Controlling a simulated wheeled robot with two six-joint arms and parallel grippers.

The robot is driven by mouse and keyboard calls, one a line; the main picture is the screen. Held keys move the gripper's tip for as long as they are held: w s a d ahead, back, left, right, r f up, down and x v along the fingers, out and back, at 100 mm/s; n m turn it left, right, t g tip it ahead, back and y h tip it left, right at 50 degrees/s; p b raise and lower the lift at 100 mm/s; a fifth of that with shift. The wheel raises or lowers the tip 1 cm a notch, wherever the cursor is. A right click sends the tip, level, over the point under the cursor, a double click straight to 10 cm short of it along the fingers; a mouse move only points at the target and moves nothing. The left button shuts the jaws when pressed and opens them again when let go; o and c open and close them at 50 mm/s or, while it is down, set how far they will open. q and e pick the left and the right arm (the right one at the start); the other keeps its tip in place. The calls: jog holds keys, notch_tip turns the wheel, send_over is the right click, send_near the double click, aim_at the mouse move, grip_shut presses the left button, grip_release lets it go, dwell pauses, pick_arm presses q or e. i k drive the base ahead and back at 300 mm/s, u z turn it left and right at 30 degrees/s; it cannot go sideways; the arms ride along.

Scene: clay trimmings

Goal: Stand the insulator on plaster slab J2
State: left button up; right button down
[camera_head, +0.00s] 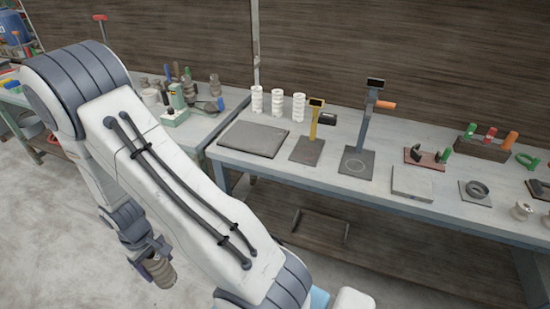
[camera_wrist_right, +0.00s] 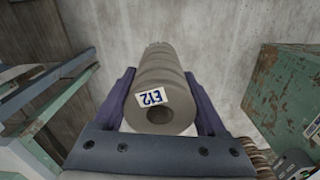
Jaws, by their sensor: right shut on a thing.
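A grey-brown ribbed insulator (camera_head: 161,273) hangs low at the left of the head view. My right gripper (camera_head: 153,259) is shut around it. In the right wrist view the insulator (camera_wrist_right: 160,72) lies between both fingers of my right gripper (camera_wrist_right: 165,100), its holed end towards the camera, with a label reading E12. Below it in the head view is the floor. A pale square slab (camera_head: 412,184) lies on the right bench, apart from the gripper, with nothing on it. I cannot read any J2 mark. My left gripper is not in view.
On the right bench (camera_head: 330,187) are a dark slab (camera_head: 253,139), several white ribbed insulators (camera_head: 277,102), a yellow stand (camera_head: 315,119), a tall grey stand (camera_head: 366,120) and a grey ring (camera_head: 477,188). Bottles and a green device (camera_head: 176,102) crowd the left bench.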

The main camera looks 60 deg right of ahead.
aim_at(414, 181)
jog(key=u, duration=0.05)
jog(key=i, duration=1.2)
jog(key=z, duration=2.4)
